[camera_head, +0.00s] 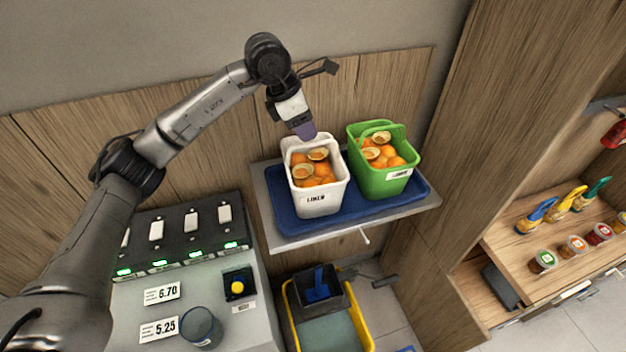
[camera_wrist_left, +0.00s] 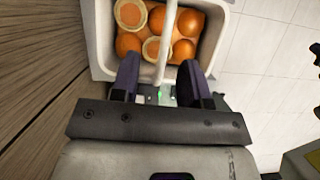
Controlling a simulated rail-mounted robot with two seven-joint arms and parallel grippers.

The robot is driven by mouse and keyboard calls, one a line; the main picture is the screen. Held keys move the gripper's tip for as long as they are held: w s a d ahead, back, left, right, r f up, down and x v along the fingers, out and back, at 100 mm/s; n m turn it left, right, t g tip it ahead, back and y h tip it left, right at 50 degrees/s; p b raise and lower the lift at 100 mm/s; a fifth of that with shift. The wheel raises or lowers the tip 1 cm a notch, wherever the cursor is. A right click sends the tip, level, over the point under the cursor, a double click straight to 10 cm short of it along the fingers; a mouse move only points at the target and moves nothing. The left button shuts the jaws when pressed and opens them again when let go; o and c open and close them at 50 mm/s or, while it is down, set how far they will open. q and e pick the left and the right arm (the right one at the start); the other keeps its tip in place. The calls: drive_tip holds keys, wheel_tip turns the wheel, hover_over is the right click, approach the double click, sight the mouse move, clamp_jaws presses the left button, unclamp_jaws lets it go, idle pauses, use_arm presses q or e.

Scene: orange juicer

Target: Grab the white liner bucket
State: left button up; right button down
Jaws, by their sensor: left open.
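The white liner bucket (camera_head: 318,198), labelled LINER and filled with oranges and orange halves, stands on a blue tray (camera_head: 290,226) on a shelf. My left gripper (camera_head: 306,133) is at the bucket's back rim, pointing down. In the left wrist view the white bucket (camera_wrist_left: 101,60) is at the top, and its handle runs down between the two open purple fingers of my left gripper (camera_wrist_left: 162,82). The fingers stand apart on either side of the handle. I cannot tell whether either finger touches it. My right gripper is not in view.
A green bucket (camera_head: 383,184) of oranges stands close to the right of the white one on the same tray. A wood wall (camera_head: 190,165) is behind. A switch panel (camera_head: 180,233) is at lower left.

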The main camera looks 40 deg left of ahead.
use_arm(q)
drive_tip(key=x, duration=0.7)
drive_tip(key=shift+s+d+f+b, duration=0.15)
drive_tip(key=shift+s+d+b, duration=0.1)
drive_tip(key=shift+b, duration=0.15)
clamp_jaws()
idle(1.2)
